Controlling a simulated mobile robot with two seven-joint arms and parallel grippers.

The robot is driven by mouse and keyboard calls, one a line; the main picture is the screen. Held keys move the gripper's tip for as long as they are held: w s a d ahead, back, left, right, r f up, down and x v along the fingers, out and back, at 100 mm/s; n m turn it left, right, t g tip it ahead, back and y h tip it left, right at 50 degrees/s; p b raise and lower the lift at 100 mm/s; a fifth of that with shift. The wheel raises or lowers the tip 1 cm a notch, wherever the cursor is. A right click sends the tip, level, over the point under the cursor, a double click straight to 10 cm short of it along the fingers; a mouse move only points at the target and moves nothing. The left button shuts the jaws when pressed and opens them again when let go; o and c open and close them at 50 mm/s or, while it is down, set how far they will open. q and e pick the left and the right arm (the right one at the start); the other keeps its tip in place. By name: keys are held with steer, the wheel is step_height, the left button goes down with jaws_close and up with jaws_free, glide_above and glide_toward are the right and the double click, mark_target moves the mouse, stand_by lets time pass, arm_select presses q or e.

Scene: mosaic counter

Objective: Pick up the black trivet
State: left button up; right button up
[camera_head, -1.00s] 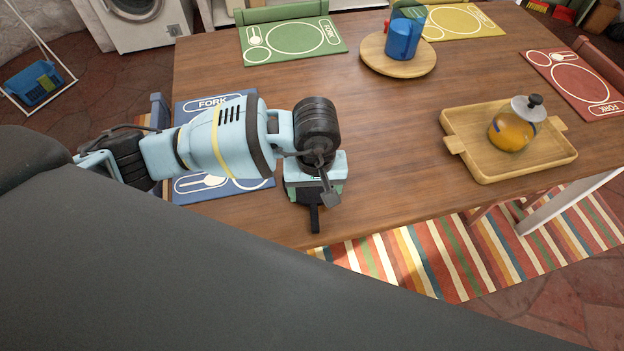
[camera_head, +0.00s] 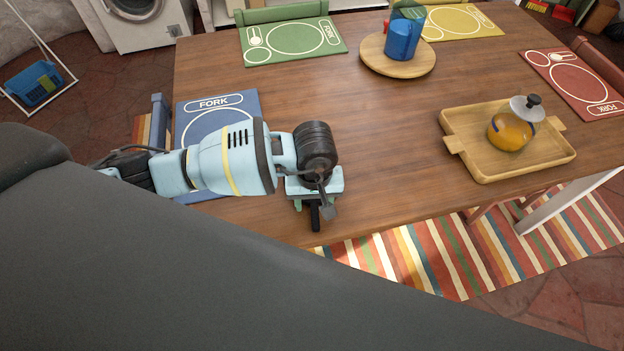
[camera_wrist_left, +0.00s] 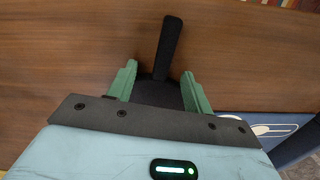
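The black trivet (camera_head: 316,220) lies near the front edge of the wooden table, with its handle pointing toward that edge. Its body is mostly hidden under my left gripper (camera_head: 312,203) in the head view. In the left wrist view the trivet's handle (camera_wrist_left: 168,47) extends beyond the green fingertips, and part of its dark body shows between them. My left gripper (camera_wrist_left: 158,82) is over the trivet with its two fingers apart, one on each side. I cannot tell whether the fingers touch it. My right gripper is not in view.
A blue placemat (camera_head: 213,101) lies under my left arm. A wooden tray (camera_head: 470,168) with a glass teapot (camera_head: 510,132) stands to the right. A round board (camera_head: 375,66) with a blue mug (camera_head: 402,40) is at the back. The middle of the table is clear.

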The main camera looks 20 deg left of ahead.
mark_target(314, 203)
arm_select(q)
jaws_close()
steer(key=shift+w+r, duration=0.1)
steer(key=shift+r, duration=0.05)
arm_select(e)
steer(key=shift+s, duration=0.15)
arm_select(q)
steer(key=shift+r, duration=0.25)
step_height(314, 203, up, 3)
steer(key=shift+r, duration=0.1)
steer(key=s+d+r+b, duration=0.1)
steer(key=s+d, duration=0.7)
steer(key=s, duration=0.6)
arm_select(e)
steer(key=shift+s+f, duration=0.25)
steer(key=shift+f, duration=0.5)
